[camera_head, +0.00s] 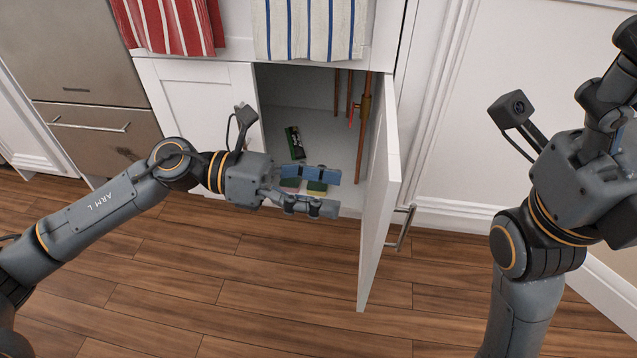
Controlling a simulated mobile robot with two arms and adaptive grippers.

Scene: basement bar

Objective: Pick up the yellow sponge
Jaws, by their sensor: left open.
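A dark green box (295,142) lies deeper inside. Copper pipes (364,130) with a red valve stand at the right. The open cabinet door (383,200) juts out right of my left gripper.

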